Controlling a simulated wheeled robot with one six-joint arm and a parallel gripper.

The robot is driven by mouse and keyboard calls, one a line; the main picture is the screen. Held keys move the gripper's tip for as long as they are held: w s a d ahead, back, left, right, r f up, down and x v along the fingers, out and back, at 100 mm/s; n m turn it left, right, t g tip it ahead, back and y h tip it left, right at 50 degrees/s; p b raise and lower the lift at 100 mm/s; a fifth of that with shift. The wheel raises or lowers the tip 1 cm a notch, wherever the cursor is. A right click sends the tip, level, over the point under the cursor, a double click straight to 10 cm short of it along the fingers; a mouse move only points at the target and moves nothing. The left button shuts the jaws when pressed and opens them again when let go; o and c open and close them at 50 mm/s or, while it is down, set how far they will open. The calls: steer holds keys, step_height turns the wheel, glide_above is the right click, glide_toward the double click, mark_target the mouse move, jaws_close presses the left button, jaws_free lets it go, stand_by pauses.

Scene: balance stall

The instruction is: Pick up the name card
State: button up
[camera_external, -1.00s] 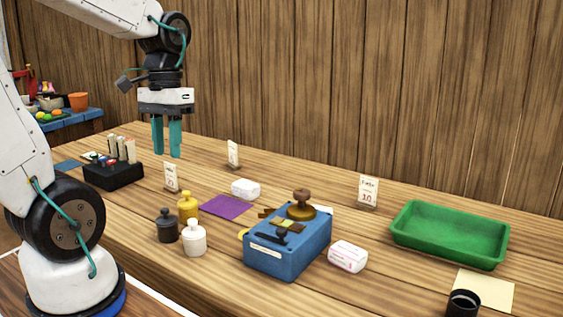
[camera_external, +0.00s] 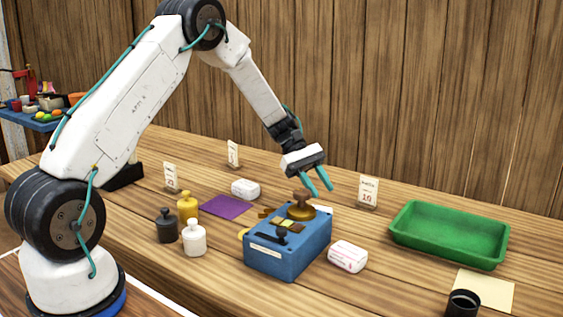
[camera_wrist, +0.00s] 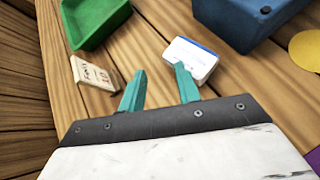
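A white, blue-edged card-like thing (camera_wrist: 192,56) lies on the table just beyond my fingertips in the wrist view; it looks like the name card. In the external view, a small white edge (camera_external: 322,209) shows behind the blue scale, probably the same thing, mostly hidden. My gripper (camera_external: 320,187) is tilted above and behind the scale. In the wrist view its two teal fingers (camera_wrist: 159,72) are apart, with nothing between them. The right finger overlaps the white thing's near edge in the picture; I cannot tell whether they touch.
A standing price card (camera_external: 368,191) is right of my gripper. The green tray (camera_external: 398,240) is farther right. The blue scale (camera_external: 280,262) with brown-knobbed top stands below my gripper. A white pack (camera_external: 347,256) lies beside it. The wooden wall is close behind.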

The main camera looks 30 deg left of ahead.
steer(key=w+n, duration=0.1)
steer(key=w, duration=0.1)
steer(key=w+d+f+n+h, duration=0.1)
steer(key=w, duration=0.1)
steer(key=w+d+f+t, duration=0.1)
steer(key=w, duration=0.1)
steer(key=shift+d+n+h, duration=0.1)
steer(key=shift+n+h, duration=0.3)
steer(key=w+r+n, duration=0.1)
steer(key=w+r, duration=0.1)
steer(key=w+d+r+n+t+h, duration=0.1)
steer(key=shift+w+r+t, duration=0.3)
steer(key=shift+w+r, duration=0.1)
steer(key=shift+d+f, duration=0.15)
steer(key=shift+d, duration=0.05)
glide_above(367, 203)
steer(key=f, duration=0.2)
steer(key=shift+w+a+f, duration=0.1)
steer(key=shift+w+f, duration=0.1)
steer(key=shift+f, duration=0.15)
jaws_close()
